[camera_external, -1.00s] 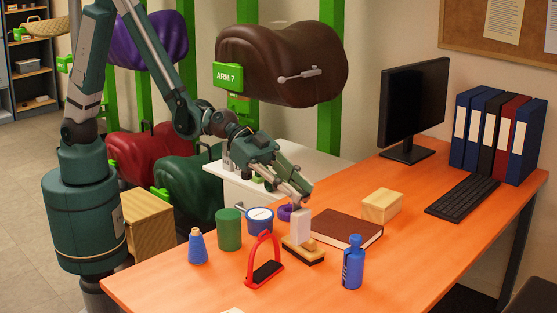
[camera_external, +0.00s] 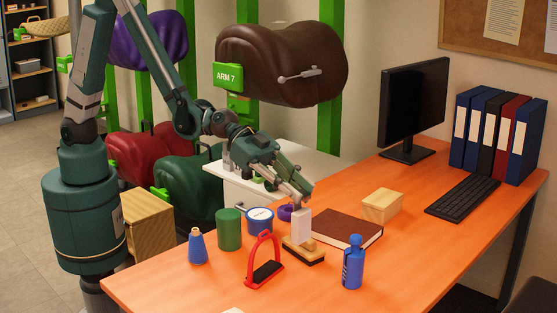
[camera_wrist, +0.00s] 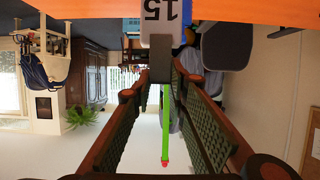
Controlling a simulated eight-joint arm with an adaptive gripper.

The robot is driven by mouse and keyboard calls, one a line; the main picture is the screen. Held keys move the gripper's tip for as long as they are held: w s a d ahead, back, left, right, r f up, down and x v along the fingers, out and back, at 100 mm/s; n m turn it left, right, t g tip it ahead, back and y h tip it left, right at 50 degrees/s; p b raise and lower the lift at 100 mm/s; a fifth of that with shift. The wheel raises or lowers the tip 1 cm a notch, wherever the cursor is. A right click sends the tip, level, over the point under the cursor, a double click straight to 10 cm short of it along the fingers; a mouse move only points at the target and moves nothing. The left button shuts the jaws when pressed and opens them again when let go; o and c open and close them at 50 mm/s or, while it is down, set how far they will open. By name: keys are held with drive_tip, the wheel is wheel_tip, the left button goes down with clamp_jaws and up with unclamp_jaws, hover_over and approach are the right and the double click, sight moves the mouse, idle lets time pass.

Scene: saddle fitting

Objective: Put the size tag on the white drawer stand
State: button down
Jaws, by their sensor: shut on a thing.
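The size tag (camera_external: 301,227) is a small white upright plate just in front of the purple ring on the orange desk. My gripper (camera_external: 303,203) is at its top edge, with the fingers closed on it. In the wrist view the tag (camera_wrist: 166,14) shows a black "15", upside down, at the far end of my fingers (camera_wrist: 160,75). The tag stands by a wooden block with a dark base (camera_external: 303,251); whether it touches this block cannot be told. The white drawer stand (camera_external: 235,190) is behind the desk at left, partly hidden by my arm.
A blue tub (camera_external: 260,221), green cup (camera_external: 229,230), red stirrup (camera_external: 265,264), brown book (camera_external: 340,230) and blue bottle (camera_external: 353,264) surround the tag closely. A brown saddle (camera_external: 290,62) hangs above the stand. Small items occupy part of the stand's top.

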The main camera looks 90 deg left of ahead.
drive_tip(key=w+a+f+n+t+y, duration=0.1)
drive_tip(key=w+a+f+n+y, duration=0.15)
drive_tip(key=w+a, duration=0.5)
drive_tip(key=w+a+f+n+t+y, duration=0.1)
drive_tip(key=w+a+n+t+y, duration=0.2)
drive_tip(key=a, duration=0.8)
drive_tip(key=w+a+f+n+y, duration=0.2)
drive_tip(key=w+a+n+y, duration=0.1)
drive_tip(key=w+a, duration=0.55)
drive_tip(key=w+a+f+n+g+y, duration=0.15)
drive_tip(key=a+n+y, duration=0.35)
drive_tip(key=a, duration=1.1)
drive_tip(key=a+f+n+g+y, duration=0.2)
drive_tip(key=a+n+y, duration=0.25)
drive_tip(key=a, duration=1.25)
drive_tip(key=s+a+r+n+g+y+p, duration=0.1)
drive_tip(key=a+r+n+g+y, duration=0.15)
drive_tip(key=a, duration=0.85)
drive_tip(key=s+a+f+n+g+y, duration=0.1)
drive_tip(key=s+a+f, duration=0.1)
drive_tip(key=s+f, duration=0.2)
drive_tip(key=s+a+f+n+g, duration=0.1)
drive_tip(key=s+a+f, duration=0.2)
drive_tip(key=s, duration=0.5)
drive_tip(key=shift+a+f+g+y, duration=0.3)
drive_tip(key=shift+a+f+y, duration=0.05)
drive_tip(key=shift+f, duration=0.3)
wheel_tip(320, 180, down, 6)
drive_tip(key=shift+b, duration=0.45)
drive_tip(key=shift+f, duration=0.15)
